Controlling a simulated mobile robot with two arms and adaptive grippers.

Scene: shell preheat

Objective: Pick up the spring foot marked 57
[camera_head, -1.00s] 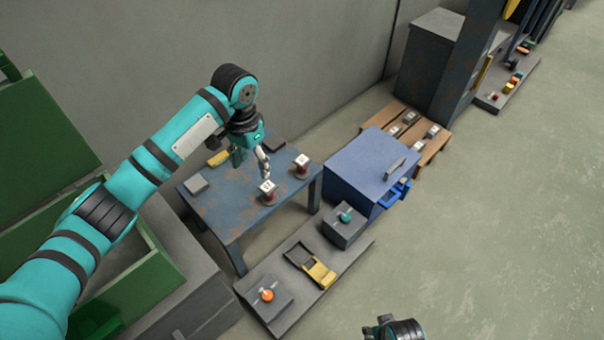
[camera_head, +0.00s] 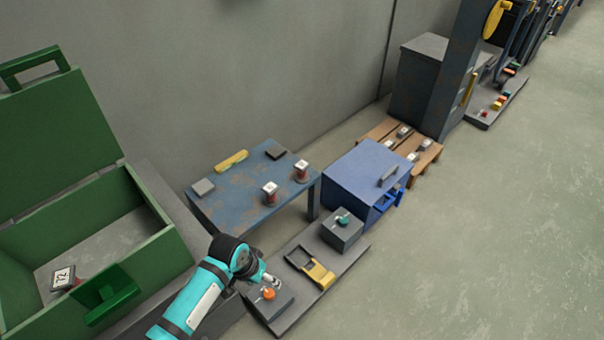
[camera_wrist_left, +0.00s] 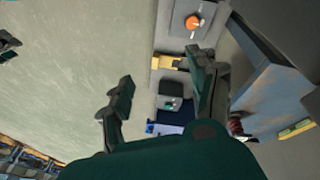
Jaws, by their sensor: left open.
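Two dark red spring feet with white marked tops stand upright on the blue worktable (camera_head: 240,205), a nearer one (camera_head: 270,194) and a farther one (camera_head: 301,172). Their numbers are too small to read, so I cannot tell which is 57. A reddish spring foot (camera_wrist_left: 237,126) shows partly behind a finger in the left wrist view. My left gripper (camera_head: 272,282) is in front of the table, above the orange-knobbed box. In the left wrist view its fingers (camera_wrist_left: 162,68) are apart and empty. A dark part at that view's left edge looks like my right gripper (camera_wrist_left: 8,42); its jaws are unclear.
The open green chest (camera_head: 160,255) at left holds a labelled piece (camera_head: 63,278) that seems to read 72. An orange knob (camera_head: 268,294), yellow-ended holder (camera_head: 319,274) and teal-knobbed box (camera_head: 343,229) line a floor plate. A blue cabinet (camera_head: 360,168) stands right of the table.

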